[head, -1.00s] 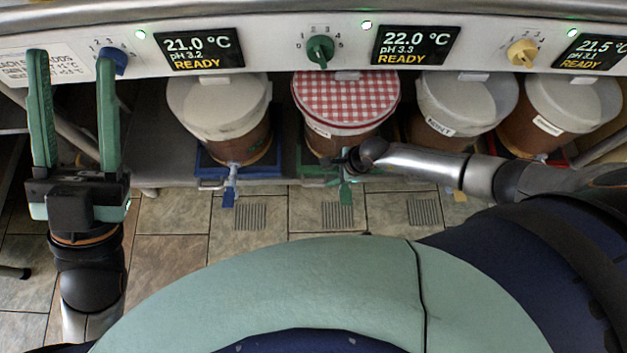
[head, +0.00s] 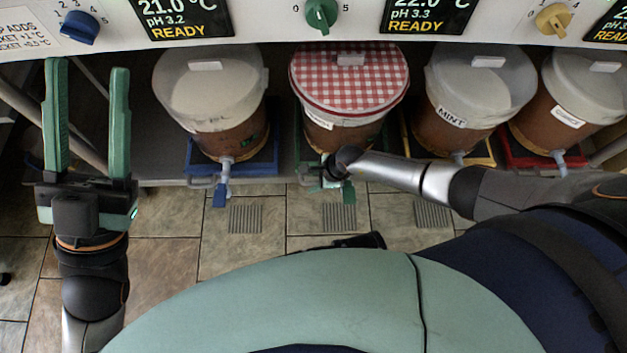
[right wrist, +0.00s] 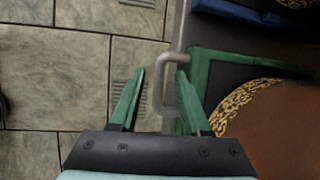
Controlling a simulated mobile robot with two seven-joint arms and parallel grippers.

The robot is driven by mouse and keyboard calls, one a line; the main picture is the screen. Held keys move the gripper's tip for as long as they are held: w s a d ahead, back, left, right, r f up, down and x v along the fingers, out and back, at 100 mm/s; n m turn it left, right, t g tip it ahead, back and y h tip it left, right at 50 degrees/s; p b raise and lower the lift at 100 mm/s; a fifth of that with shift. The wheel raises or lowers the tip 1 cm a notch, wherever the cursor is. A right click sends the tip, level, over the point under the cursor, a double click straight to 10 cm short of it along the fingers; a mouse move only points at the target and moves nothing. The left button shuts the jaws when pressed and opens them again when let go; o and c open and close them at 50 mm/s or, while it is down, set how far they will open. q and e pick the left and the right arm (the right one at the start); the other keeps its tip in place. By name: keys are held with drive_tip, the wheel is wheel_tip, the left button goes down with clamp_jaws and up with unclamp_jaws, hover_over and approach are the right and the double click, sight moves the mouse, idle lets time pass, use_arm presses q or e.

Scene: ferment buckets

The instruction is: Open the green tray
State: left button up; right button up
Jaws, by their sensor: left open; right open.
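The green tray (right wrist: 201,90) lies under the bucket with the red-checked cover (head: 350,80). In the head view only slivers of its green edge show, beside my right wrist. Its grey bar handle (right wrist: 160,88) juts from the tray front in the right wrist view. My right gripper (right wrist: 161,72) is open, with the handle between its two green fingers; I cannot tell whether either finger touches it. In the head view my right gripper (head: 332,170) is mostly hidden by its own wrist. My left gripper (head: 88,68) is open and empty, raised at the left.
A blue tray (head: 205,168) with its bucket stands to the left; yellow (head: 482,155) and red (head: 522,155) trays stand to the right. A green tap (head: 349,190) hangs close to my right gripper. Tiled floor with drain grates (head: 246,218) is clear in front.

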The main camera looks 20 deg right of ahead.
clamp_jaws()
idle(0.3)
idle(1.1)
